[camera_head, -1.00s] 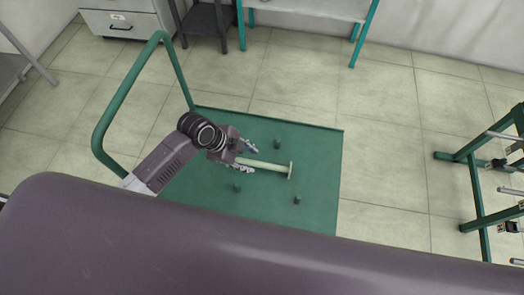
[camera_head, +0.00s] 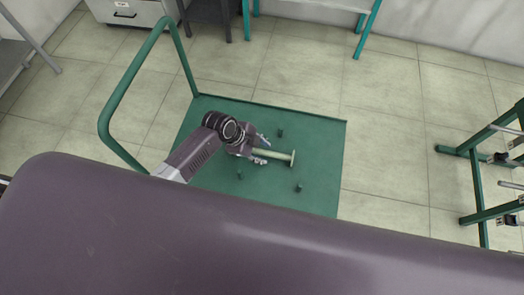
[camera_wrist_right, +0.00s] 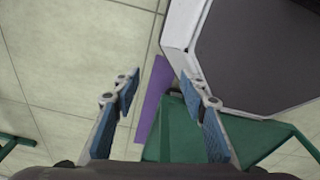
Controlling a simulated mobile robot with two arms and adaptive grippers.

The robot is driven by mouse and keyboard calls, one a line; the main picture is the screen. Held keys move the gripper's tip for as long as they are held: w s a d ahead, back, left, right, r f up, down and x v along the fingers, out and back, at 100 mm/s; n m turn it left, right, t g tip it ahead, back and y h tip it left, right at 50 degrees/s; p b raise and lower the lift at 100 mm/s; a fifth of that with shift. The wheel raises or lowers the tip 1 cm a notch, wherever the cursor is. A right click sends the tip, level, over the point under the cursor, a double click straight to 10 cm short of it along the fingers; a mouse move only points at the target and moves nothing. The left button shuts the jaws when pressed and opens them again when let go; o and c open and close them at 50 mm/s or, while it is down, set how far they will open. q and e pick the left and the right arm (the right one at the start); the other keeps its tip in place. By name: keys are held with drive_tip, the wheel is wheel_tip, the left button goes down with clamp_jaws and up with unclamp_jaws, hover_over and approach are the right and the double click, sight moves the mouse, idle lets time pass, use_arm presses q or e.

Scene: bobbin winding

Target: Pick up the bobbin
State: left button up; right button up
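The bobbin (camera_head: 275,152) is a pale green spool with a flange at its right end. It lies over the green platform of a cart (camera_head: 322,146). My left gripper (camera_head: 262,151) is at the bobbin's left end, with its fingers apart on either side of it. The gripper hides that end, and contact between fingers and bobbin cannot be made out. My right gripper (camera_wrist_right: 160,82) shows in the right wrist view, open with nothing between its blue-padded fingers.
Several short green pegs (camera_head: 298,188) stand on the platform around the bobbin. The cart's green tubular handle (camera_head: 126,88) rises at the left. A green rack with metal rods (camera_head: 478,180) stands at the right. Tiled floor (camera_head: 385,150) lies clear between cart and rack.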

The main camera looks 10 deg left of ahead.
use_arm(q)
clamp_jaws()
drive_tip(key=shift+r, duration=0.1)
